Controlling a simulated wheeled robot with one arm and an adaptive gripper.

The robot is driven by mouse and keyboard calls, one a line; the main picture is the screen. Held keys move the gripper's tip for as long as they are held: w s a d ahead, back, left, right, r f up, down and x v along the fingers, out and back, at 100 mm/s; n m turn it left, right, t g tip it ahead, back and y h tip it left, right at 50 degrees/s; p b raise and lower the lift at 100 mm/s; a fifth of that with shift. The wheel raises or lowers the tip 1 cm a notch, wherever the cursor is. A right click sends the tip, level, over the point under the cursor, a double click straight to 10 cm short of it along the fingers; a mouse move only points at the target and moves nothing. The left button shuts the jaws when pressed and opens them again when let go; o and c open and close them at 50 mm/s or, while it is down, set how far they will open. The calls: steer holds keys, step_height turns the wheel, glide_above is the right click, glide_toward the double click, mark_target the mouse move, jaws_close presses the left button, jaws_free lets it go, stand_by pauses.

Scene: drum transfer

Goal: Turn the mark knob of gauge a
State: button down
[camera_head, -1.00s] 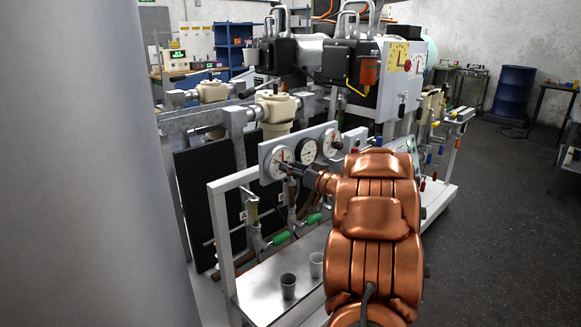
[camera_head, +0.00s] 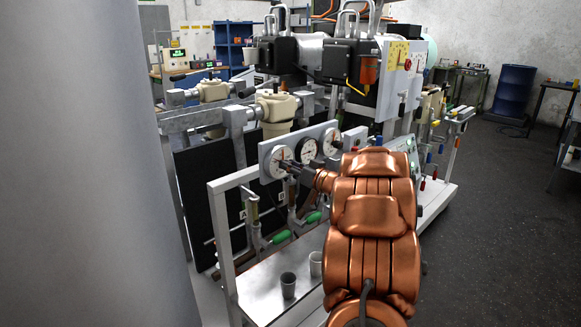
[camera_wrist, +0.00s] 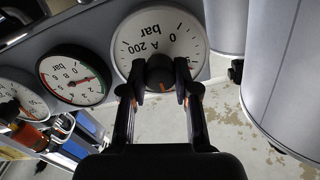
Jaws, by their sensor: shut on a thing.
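Gauge a (camera_wrist: 150,35) has a white round dial lettered A and bar, and appears upside down in the wrist view. In the head view it is the leftmost dial (camera_head: 277,161) on the grey panel. Its black mark knob (camera_wrist: 160,72), with an orange line, sits at the dial's centre. My gripper (camera_wrist: 160,88) is shut on the knob, one finger on each side of it. In the head view my gripper (camera_head: 290,166) reaches the front of this dial, and the knob is too small to make out there.
Gauge B (camera_wrist: 74,75) and a third gauge (camera_wrist: 22,98) sit beside it on the same panel. Below the panel are green-handled valves (camera_head: 281,237) and two grey cups (camera_head: 288,285) on a metal shelf (camera_head: 258,291). Open floor lies to the right.

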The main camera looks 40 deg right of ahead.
stand_by(0.3)
steer(key=n+b, duration=0.3)
steer(key=n, duration=0.2)
steer(key=shift+f, duration=0.1)
steer(key=n+b, duration=0.2)
steer(key=n, duration=0.1)
steer(key=shift+a, duration=0.1)
steer(key=shift+n+b, duration=0.85)
steer(key=shift+n, duration=0.35)
steer(key=shift+r, duration=0.2)
steer(key=c, duration=0.9)
jaws_free()
steer(key=shift+o, duration=0.2)
steer(key=shift+f, duration=0.1)
steer(key=shift+s, duration=0.1)
